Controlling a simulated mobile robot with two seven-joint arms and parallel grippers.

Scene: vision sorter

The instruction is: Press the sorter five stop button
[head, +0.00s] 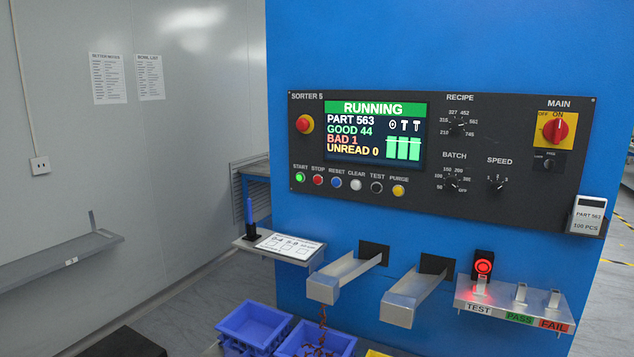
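The sorter 5 control panel (440,190) is a black plate on the front of a blue machine, in the head view. Its stop button (318,180) is a small red button under the label STOP, between the green start button (299,177) and the blue reset button (337,182). The screen (376,132) reads RUNNING, PART 563, GOOD 44, BAD 1, UNREAD 0. Neither of my grippers is in view.
Two metal chutes (342,279) stick out below the panel, above blue bins (254,325). A small shelf (279,248) with a card and a blue pen is at left. A TEST/PASS/FAIL shelf (515,303) with a red-lit part is at right. Space before the panel is clear.

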